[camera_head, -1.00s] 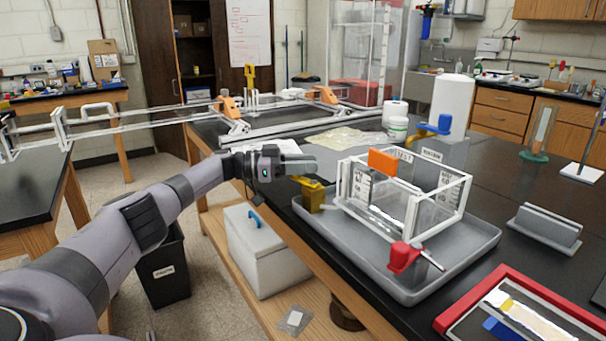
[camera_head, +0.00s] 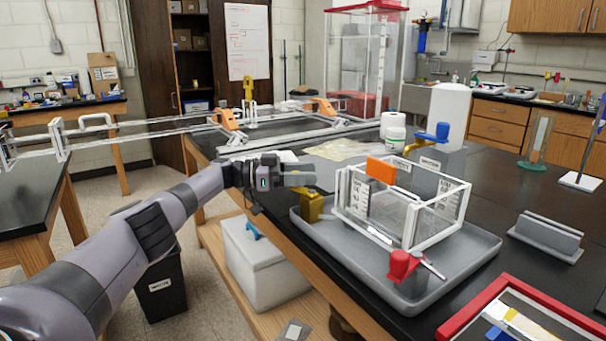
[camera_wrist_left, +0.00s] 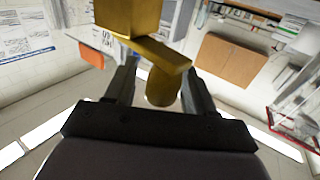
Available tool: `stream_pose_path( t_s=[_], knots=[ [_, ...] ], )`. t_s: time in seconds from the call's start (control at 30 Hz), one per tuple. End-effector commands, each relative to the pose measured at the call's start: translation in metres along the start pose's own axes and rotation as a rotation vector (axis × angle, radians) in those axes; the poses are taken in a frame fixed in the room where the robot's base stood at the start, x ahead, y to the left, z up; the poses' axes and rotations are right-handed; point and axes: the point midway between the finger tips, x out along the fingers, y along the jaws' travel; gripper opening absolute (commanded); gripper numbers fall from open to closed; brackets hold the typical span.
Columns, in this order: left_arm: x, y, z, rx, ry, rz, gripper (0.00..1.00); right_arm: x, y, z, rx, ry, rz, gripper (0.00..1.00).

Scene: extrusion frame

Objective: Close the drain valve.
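A yellow valve (camera_head: 313,208) stands at the left edge of the grey tray (camera_head: 455,262), beside a clear white-framed tank (camera_head: 400,205). A red valve (camera_head: 404,265) is at the tank's front, and a blue-handled valve (camera_head: 436,131) is behind it. I cannot read which one is labelled as the drain. My left gripper (camera_head: 306,179) is just above the yellow valve. In the left wrist view its fingers (camera_wrist_left: 160,92) are apart, with the yellow lever (camera_wrist_left: 162,55) across and between them. Contact is unclear. My right gripper is not in view.
An orange block (camera_head: 381,169) sits on the tank's rim. A white jar (camera_head: 396,133) and a large white container (camera_head: 450,108) stand behind. A grey slotted block (camera_head: 546,236) and a red-edged tray (camera_head: 470,309) are at right. A lidded box (camera_head: 262,265) is below the bench.

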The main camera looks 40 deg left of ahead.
Motion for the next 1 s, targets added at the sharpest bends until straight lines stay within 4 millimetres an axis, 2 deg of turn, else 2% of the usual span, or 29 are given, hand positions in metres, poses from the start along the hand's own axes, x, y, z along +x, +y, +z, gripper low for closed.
stream_pose_path(
  t_s=[0.23,0.5,0.63,0.77,1.0],
  knots=[
    [-0.007,-0.001,0.001,0.0,0.0,-0.003,0.54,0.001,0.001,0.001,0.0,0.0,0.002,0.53],
    [-0.05,-0.001,0.001,0.0,0.0,-0.003,0.54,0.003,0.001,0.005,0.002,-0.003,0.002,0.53],
    [-0.065,-0.001,0.001,0.0,0.0,-0.002,0.54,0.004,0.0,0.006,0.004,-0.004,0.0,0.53],
    [-0.071,0.0,0.001,0.0,0.0,0.0,0.54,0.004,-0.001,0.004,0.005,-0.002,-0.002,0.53],
    [-0.071,0.0,0.0,0.0,0.0,0.0,0.54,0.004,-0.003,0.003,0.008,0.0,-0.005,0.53]
  ],
)
